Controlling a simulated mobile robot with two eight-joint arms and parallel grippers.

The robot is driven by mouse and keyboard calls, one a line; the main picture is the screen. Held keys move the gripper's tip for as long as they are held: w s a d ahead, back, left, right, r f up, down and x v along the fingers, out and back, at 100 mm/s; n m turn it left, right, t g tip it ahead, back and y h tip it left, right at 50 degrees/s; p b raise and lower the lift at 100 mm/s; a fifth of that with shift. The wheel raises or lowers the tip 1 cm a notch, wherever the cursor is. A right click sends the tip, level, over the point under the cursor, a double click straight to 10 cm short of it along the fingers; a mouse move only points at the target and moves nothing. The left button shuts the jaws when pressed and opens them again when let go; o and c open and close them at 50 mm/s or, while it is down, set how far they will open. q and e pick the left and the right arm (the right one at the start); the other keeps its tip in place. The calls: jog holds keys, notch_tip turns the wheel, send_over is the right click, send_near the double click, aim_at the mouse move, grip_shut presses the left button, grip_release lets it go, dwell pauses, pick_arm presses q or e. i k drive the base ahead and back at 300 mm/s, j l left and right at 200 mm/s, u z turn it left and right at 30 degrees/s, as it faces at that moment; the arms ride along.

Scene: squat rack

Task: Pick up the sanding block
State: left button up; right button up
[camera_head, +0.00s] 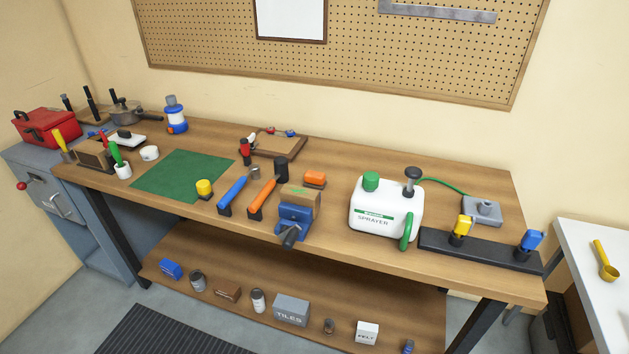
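A small orange block (315,178), which looks like the sanding block, lies on the wooden workbench (340,240) near its middle. It sits just behind a wooden block (300,196) that is held in a blue vise (294,222). The orange block looks fully in view, with some bare bench to its right. Neither of my grippers shows in the head view.
A white sprayer (383,215) stands to the right. A green mat (180,176) covers part of the left bench. A lower shelf (220,270) holds several small boxes and cans.

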aim_at(314, 180)
jog(key=j+z, duration=0.1)
jog(key=z, duration=0.35)
jog(key=j+z, duration=0.15)
jog(key=z, duration=0.3)
jog(key=j+z, duration=0.3)
jog(key=j, duration=0.2)
jog(key=j+z, duration=0.35)
jog(key=j, duration=0.2)
jog(key=i, duration=0.05)
